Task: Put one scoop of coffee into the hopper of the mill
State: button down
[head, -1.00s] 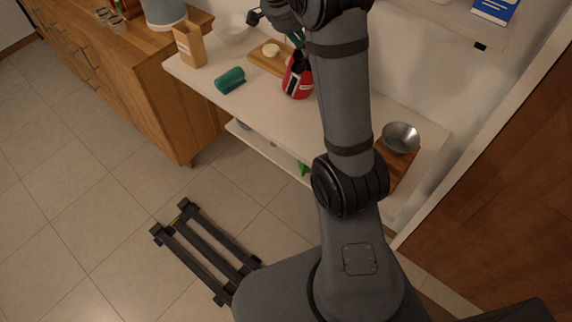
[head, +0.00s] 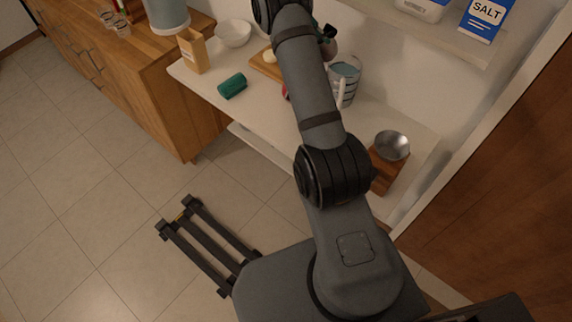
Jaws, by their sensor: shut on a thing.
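My gripper (head: 328,33) shows only as small dark parts at the top, just right of my arm, over the back of the white counter (head: 255,118). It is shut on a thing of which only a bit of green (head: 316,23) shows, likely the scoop. Its bowl and any coffee in it cannot be made out. A rounded brownish-grey thing (head: 329,47) shows just below the gripper; I cannot tell if it is part of the mill. A red thing (head: 285,92) on the counter is almost wholly hidden behind my arm.
A clear jug (head: 345,72) with bluish marks stands right of my arm. A metal bowl (head: 392,145) sits on a wooden block (head: 387,176). A salt box (head: 484,20) is on the shelf.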

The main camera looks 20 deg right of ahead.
jog(key=f, duration=0.1)
jog(key=a+f+b, duration=0.1)
jog(key=f+h+b, duration=0.1)
jog(key=shift+w+a, duration=0.1)
jog(key=shift+a, duration=0.15)
dwell(0.4)
jog(key=shift+f+b, duration=0.15)
jog(key=shift+b, duration=0.2)
notch_tip(320, 180, down, 4)
jog(key=b, duration=0.4)
dwell(0.4)
dwell(1.2)
